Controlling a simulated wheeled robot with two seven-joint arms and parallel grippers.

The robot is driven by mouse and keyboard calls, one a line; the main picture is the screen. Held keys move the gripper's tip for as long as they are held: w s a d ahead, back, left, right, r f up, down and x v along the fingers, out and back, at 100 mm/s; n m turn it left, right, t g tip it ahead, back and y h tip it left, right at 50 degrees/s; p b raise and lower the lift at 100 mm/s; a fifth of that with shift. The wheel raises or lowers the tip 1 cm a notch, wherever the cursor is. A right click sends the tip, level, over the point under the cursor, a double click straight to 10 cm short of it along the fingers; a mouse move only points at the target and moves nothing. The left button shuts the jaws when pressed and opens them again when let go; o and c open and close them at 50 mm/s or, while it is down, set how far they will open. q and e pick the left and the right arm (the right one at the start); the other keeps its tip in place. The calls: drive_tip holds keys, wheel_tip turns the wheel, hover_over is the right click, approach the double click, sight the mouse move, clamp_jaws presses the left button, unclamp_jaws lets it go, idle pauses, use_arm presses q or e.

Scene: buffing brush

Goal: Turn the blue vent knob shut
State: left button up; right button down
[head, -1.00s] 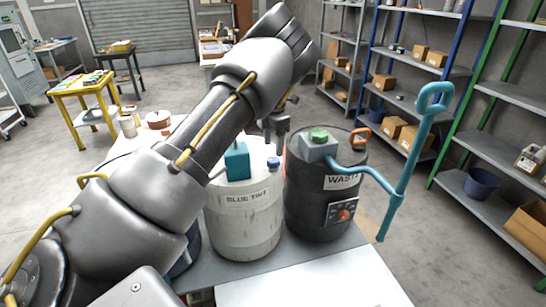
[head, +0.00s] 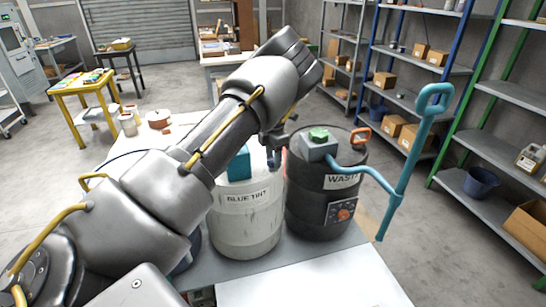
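The white drum labelled "BLUE TINT" (head: 246,222) stands on the grey bench, with a teal block (head: 239,165) on its lid, partly behind my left arm. My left gripper (head: 274,158) points down over the right side of this lid, where the small blue vent knob sits. The fingers and the knob overlap in the head view, so the knob is mostly hidden. I cannot tell whether the fingers touch it or how far apart they are. My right gripper is not in view.
A black drum labelled "WASTE" (head: 307,205) stands close on the right. It carries a green cap (head: 319,134), a grey block and a teal pump handle (head: 412,150) reaching out to the right. A white surface (head: 315,285) in front is clear.

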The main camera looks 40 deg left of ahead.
use_arm(q)
drive_tip(key=shift+c, duration=0.9)
